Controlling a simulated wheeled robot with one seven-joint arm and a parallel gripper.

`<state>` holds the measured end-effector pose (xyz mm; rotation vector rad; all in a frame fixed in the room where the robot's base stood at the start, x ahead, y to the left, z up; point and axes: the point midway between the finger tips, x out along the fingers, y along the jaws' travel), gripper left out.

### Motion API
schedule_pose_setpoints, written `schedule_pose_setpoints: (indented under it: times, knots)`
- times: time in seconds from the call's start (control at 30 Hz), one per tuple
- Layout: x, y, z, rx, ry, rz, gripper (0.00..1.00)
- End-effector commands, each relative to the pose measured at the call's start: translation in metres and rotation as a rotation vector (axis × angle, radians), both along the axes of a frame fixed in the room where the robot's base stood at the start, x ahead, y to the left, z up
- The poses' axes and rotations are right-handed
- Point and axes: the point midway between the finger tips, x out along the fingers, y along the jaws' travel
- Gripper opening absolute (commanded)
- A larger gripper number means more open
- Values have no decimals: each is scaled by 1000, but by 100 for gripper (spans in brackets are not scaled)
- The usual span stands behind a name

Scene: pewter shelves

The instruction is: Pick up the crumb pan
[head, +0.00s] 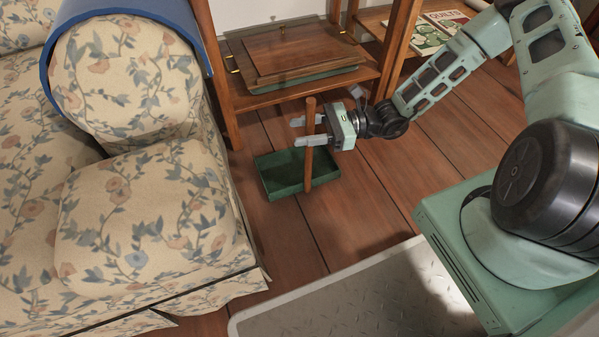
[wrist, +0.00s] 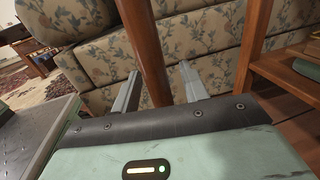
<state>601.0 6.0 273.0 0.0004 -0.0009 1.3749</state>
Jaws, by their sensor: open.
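The crumb pan (head: 287,181) is a dark green shallow tray with an upright wooden handle (head: 309,150). It sits on the plank floor between the sofa and the wooden shelf. My gripper (head: 306,133) is at the upper part of the handle, with its fingers open on either side of it. In the wrist view the handle (wrist: 146,50) rises between the two grey fingers, nearer the left one. The green tray itself is not visible in the wrist view.
A floral sofa (head: 150,205) stands close on the left, with a blue cloth (head: 190,25) over its arm. A wooden shelf (head: 232,75) holding wooden trays is behind the pan. Books (head: 428,35) lie on another shelf. Bare floor (head: 390,190) lies to the right.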

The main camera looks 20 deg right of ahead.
Motion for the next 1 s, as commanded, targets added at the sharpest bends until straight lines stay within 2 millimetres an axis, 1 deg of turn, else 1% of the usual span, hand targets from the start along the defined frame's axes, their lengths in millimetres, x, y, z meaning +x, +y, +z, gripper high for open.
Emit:
schedule_pose_setpoints:
  times: [0.03, 0.1, 0.33, 0.37, 0.4, 0.47, 0.5, 1.0]
  knots:
    - [1, 4, -3, -1, -1, 2, 44]
    - [1, 7, -2, -2, 0, 0, 44]
    - [2, 8, 0, -2, 0, -1, 44]
    - [2, 8, 0, -2, 0, -1, 39]
    - [2, 8, 0, -2, 0, -1, 28]
    - [2, 8, 0, -1, 0, -1, 11]
    - [2, 8, 0, -1, 0, -1, 0]
    - [2, 8, 0, -1, 0, -1, 0]
